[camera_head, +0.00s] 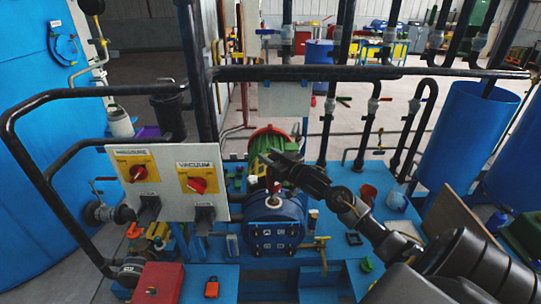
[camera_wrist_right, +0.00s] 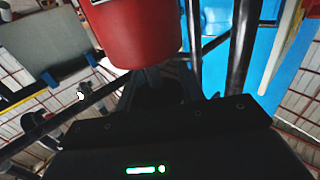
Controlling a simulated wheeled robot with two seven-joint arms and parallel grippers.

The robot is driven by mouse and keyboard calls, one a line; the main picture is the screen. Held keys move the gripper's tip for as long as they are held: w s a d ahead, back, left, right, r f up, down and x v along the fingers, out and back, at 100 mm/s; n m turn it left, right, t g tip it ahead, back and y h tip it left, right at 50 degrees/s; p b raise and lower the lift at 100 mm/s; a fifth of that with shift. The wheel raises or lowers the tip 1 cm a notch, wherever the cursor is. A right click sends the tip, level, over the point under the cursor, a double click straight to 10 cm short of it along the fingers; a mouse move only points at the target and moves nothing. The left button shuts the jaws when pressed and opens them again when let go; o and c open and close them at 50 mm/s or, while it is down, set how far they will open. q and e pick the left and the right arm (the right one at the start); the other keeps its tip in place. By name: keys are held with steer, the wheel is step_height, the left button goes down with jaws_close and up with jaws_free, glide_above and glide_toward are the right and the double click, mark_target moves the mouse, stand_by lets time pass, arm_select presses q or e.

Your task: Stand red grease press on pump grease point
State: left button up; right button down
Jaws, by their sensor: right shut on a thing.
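The red grease press (camera_head: 275,187) shows as a small red piece below my right gripper (camera_head: 272,160). In the right wrist view it is a large red cylinder (camera_wrist_right: 132,35) at the top, partly cut off by the frame. My right gripper is shut on it. The blue pump (camera_head: 275,230) stands directly below, with a pale round fitting (camera_head: 273,201) on its top, which seems to be the grease point. The press is over this fitting; I cannot tell whether they touch. The gripper hides the upper part of the press. My left gripper is not in view.
A white panel (camera_head: 165,160) with red knobs stands left of the pump. A black pipe (camera_head: 330,73) runs across above the gripper. A green and red motor (camera_head: 268,140) is behind. A red box (camera_head: 158,283) sits front left; blue tanks (camera_head: 468,130) stand right.

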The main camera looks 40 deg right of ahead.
steer(key=shift+f+b, duration=0.85)
steer(key=shift+f, duration=0.4)
steer(key=c, duration=0.8)
jaws_free()
steer(key=shift+f, duration=0.1)
steer(key=shift+s, duration=0.1)
steer(key=s+b, duration=0.3)
steer(key=s, duration=0.7)
steer(key=shift+s+d, duration=0.3)
steer(key=shift+s, duration=0.05)
